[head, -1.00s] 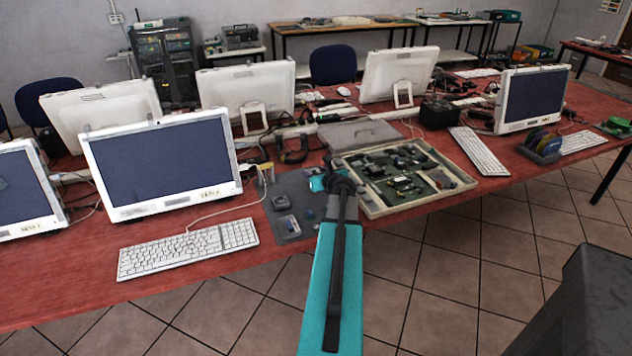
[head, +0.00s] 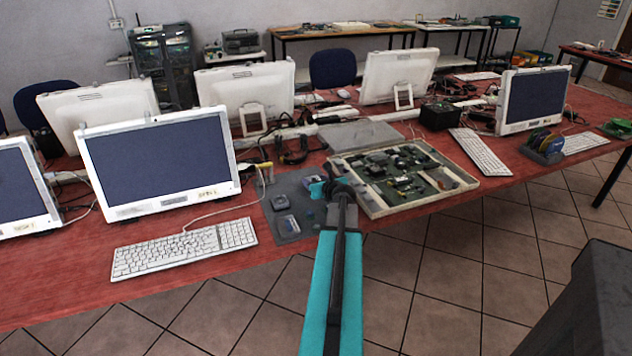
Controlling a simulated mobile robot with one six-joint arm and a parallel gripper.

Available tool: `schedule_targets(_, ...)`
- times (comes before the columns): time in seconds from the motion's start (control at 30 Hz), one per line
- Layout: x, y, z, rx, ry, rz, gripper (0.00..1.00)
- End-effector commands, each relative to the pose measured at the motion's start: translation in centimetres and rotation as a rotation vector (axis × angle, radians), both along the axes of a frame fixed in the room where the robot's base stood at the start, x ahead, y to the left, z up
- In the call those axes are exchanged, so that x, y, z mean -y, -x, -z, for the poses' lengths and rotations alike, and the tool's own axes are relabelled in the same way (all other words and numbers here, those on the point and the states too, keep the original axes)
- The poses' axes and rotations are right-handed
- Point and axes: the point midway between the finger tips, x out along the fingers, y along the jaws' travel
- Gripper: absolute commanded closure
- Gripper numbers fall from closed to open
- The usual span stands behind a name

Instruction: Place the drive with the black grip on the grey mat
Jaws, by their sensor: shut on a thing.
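The grey mat (head: 288,183) lies near the front edge of the red table, left of the parts tray. Two small grey pieces lie on it: one at its left (head: 280,202) and one towards its front (head: 288,224). A tiny blue item (head: 310,212) lies beside them. My gripper (head: 318,190) is over the right part of the mat, seen from behind my teal arm. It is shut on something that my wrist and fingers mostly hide. I cannot make out a black grip or tell the gripper's height above the mat.
The shallow tray (head: 462,198) of electronic parts stands right of my gripper. A white keyboard (head: 184,247) and a monitor (head: 160,160) stand to the left. A yellow-ended cable (head: 264,167) runs by the mat's back left. A flat grey lid (head: 358,134) lies behind.

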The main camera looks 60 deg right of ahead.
Motion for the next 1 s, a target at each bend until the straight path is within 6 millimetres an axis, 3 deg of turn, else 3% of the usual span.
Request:
schedule_targets(0.03,0.0,0.0,0.2,0.0,0.0,0.0,0.76)
schedule_targets(0.07,0.0,0.0,0.1,0.0,0.0,0.0,0.49)
schedule_targets(0.17,0.0,0.0,0.1,0.0,0.0,0.0,0.33)
schedule_targets(0.6,-0.1,0.0,-0.3,0.001,0.001,0.0,0.33)
schedule_targets(1.0,-1.9,2.4,-1.4,0.001,0.0,0.0,0.33)
